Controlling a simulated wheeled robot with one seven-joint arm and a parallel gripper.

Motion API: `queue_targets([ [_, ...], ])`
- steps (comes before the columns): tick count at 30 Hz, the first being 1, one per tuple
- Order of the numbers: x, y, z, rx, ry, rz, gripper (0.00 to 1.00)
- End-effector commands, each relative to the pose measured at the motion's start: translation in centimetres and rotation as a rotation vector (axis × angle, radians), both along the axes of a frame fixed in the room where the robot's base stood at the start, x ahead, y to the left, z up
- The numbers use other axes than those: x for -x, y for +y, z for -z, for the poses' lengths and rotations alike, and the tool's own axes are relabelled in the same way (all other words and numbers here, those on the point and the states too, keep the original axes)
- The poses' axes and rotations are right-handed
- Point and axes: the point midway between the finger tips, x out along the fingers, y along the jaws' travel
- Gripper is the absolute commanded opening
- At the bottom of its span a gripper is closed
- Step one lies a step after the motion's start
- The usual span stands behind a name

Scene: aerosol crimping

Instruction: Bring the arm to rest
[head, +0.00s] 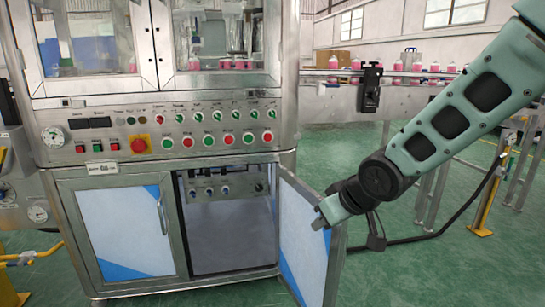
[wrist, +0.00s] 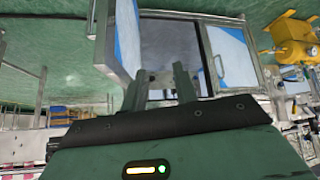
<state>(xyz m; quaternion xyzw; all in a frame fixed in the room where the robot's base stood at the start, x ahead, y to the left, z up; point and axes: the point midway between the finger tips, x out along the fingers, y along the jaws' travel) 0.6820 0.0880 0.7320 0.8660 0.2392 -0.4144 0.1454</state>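My gripper (head: 322,222) is at the upper outer edge of the open right cabinet door (head: 303,242), in front of the machine's lower right side. In the head view it overlaps the door's edge, and I cannot tell whether they touch. In the wrist view the two fingers of my gripper (wrist: 160,82) stand apart, with no object seen held between them. The open door (wrist: 127,35) shows just beyond the left finger. My arm reaches down from the upper right, bent at the wrist.
The left cabinet door (head: 120,225) is closed, and the compartment (head: 228,225) beside it is open. A conveyor (head: 400,74) carrying pink bottles runs behind my arm. A yellow post (head: 490,195) stands at the right. Green floor (head: 420,275) is clear at the front right.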

Motion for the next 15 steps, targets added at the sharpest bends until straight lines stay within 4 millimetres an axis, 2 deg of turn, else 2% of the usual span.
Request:
queue_targets([
  [1, 3.7, 0.5, -0.1, 0.033, 0.064, -0.01, 0.29],
  [3, 8.6, 0.6, 0.1, 0.08, 0.161, -0.02, 0.29],
  [6, 14.7, 0.3, 0.5, 0.14, 0.28, -0.039, 0.29],
  [9, 19.8, -0.4, 0.7, 0.193, 0.378, -0.058, 0.29],
  [15, 28.3, -2.3, 1.0, 0.282, 0.544, -0.096, 0.29],
])
